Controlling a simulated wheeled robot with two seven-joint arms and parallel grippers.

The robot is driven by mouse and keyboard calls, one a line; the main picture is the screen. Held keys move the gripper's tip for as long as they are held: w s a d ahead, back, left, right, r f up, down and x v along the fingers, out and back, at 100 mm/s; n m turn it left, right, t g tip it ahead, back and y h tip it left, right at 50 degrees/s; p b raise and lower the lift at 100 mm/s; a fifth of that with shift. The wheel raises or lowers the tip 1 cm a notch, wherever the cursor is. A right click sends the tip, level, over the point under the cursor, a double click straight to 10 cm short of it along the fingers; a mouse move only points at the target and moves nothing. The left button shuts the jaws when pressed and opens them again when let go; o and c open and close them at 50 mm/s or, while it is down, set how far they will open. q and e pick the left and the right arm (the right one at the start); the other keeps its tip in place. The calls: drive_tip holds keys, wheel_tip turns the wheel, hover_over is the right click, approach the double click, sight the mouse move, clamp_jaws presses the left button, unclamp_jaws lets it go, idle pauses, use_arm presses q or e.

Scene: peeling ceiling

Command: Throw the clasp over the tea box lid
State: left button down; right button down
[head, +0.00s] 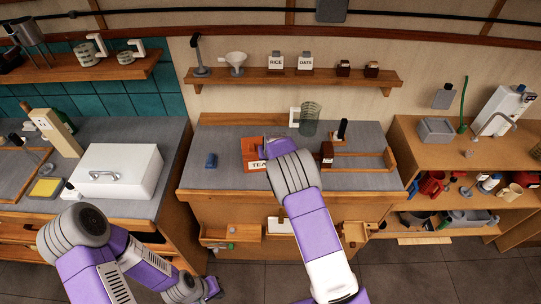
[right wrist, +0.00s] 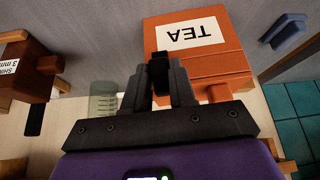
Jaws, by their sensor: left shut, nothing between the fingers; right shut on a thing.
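The orange tea box (head: 250,147) with a white TEA label stands on the grey worktop, partly hidden by my right arm. In the right wrist view the tea box (right wrist: 228,68) is close, its label upside down. My right gripper (right wrist: 161,75) is shut on a small dark piece, apparently the clasp (right wrist: 160,62), at the box's edge. The fingers hide most of the clasp, and I cannot tell whether it lies over the lid. My left gripper (head: 213,289) is shut and empty, low in front of the counters, far from the box.
A blue object (head: 211,161) lies left of the box. A brown block (head: 327,153) and a clear glass vessel (head: 310,119) stand to its right. A shelf (head: 290,79) hangs above. A white case (head: 117,170) sits on the left counter. The worktop's front left is clear.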

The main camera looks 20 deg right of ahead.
drive_tip(key=c, duration=0.9)
unclamp_jaws()
drive_tip(key=shift+f, duration=0.1)
drive_tip(key=v, duration=0.7)
drive_tip(key=shift+s+r+b, duration=0.15)
drive_tip(key=shift+r+b, duration=0.15)
drive_tip(key=shift+b, duration=0.05)
